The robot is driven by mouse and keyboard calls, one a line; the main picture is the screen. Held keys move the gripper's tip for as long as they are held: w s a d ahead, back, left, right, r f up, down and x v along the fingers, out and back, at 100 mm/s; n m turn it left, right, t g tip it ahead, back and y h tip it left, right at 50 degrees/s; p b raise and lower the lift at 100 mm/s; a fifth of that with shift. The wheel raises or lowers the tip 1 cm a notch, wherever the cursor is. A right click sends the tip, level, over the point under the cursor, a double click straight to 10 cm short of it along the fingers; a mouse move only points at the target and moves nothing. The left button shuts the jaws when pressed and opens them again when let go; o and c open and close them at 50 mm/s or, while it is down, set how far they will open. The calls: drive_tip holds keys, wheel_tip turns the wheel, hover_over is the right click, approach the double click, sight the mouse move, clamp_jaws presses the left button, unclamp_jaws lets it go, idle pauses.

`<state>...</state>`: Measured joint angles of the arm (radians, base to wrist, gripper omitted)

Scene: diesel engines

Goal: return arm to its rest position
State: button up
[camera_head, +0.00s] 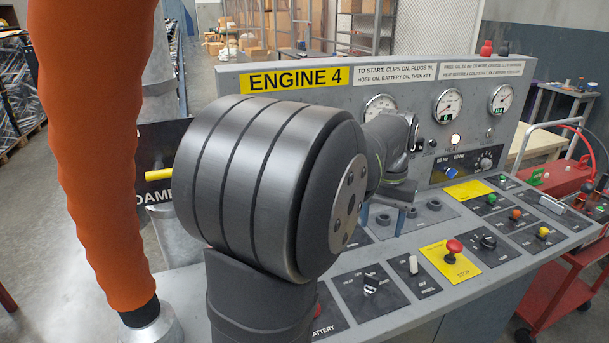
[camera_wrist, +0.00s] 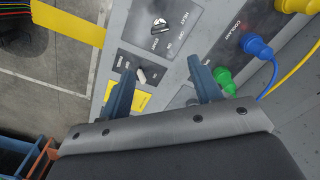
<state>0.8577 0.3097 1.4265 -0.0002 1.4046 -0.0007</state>
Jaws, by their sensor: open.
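My gripper (camera_head: 400,215) hangs over the middle of the grey Engine 4 control panel (camera_head: 310,85) in the head view, partly hidden behind my own dark arm joint. In the wrist view my gripper (camera_wrist: 162,78) has its two blue-grey fingers apart, with nothing between them. Below the fingers are a white toggle switch (camera_wrist: 141,76) and a black rotary knob (camera_wrist: 159,26). I cannot tell the exact height of the fingers above the panel.
A red emergency stop button (camera_head: 453,250) stands up on a yellow plate. Green (camera_wrist: 225,80) and blue (camera_wrist: 257,47) plugs sit right of the fingers. An orange sleeve (camera_head: 95,140) hangs at the left. A red cart (camera_head: 560,300) stands at the right.

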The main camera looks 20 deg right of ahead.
sight(372, 276)
drive_tip(key=shift+f, duration=0.15)
wheel_tip(372, 276, down, 17)
drive_tip(key=shift+f, duration=0.1)
idle(0.4)
wheel_tip(372, 276, up, 17)
wheel_tip(372, 276, down, 17)
drive_tip(key=shift+f, duration=0.15)
drive_tip(key=m, duration=0.8)
wheel_tip(372, 276, up, 9)
drive_tip(key=shift+f, duration=0.15)
idle(0.8)
idle(0.5)
